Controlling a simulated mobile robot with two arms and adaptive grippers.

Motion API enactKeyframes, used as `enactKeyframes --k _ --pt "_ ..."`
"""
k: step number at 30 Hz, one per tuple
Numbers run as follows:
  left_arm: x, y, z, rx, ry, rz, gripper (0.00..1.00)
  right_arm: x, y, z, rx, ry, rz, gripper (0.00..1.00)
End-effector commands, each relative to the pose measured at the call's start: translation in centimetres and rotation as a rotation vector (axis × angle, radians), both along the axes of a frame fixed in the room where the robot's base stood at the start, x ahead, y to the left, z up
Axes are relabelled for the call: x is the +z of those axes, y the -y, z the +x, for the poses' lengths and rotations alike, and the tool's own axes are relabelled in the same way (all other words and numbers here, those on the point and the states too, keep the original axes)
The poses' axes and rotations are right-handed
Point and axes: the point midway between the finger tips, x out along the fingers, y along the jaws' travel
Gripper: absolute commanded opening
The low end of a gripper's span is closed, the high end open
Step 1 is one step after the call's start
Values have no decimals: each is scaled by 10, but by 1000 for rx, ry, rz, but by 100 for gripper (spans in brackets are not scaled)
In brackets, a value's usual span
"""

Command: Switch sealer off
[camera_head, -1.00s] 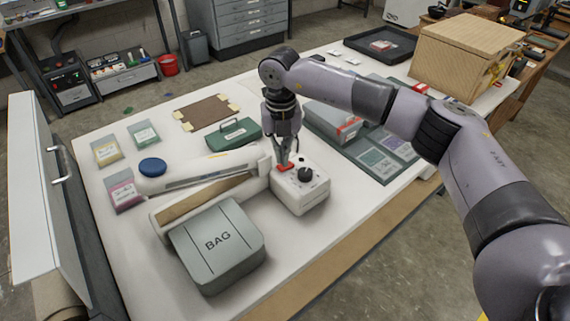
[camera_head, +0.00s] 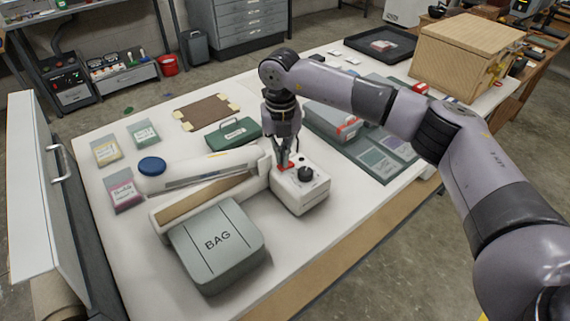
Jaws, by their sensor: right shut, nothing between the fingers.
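The sealer (camera_head: 298,196) is a white device on the table, with a long arm (camera_head: 205,171) reaching left from its control box. The box has a black knob (camera_head: 305,174) and a red switch (camera_head: 284,168) on top. My right gripper (camera_head: 283,161) points down, shut and empty, with its fingertips at the red switch. They seem to touch it, but the fingers partly hide it, and I cannot tell its position. A grey bag (camera_head: 218,246) marked BAG lies in front of the sealer arm. My left gripper is not in view.
A green case (camera_head: 233,134), a blue round lid (camera_head: 152,167) and several labelled packets stand left and behind. A grey box (camera_head: 335,121) and a wooden crate (camera_head: 465,58) stand to the right. The front right of the table (camera_head: 345,219) is clear.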

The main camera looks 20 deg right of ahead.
Motion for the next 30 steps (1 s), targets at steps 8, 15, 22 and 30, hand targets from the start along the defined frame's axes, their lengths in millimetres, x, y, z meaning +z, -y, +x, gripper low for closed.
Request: enactKeyframes --k 8,15,22,30 --pt "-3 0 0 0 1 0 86 -5 0 0 0 0 0 0" --pt "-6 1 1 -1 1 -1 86 -9 0 0 0 0 0 0" --pt "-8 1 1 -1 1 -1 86 -12 0 0 0 0 0 0" --pt "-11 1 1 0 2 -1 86 -16 0 0 0 -1 0 0"
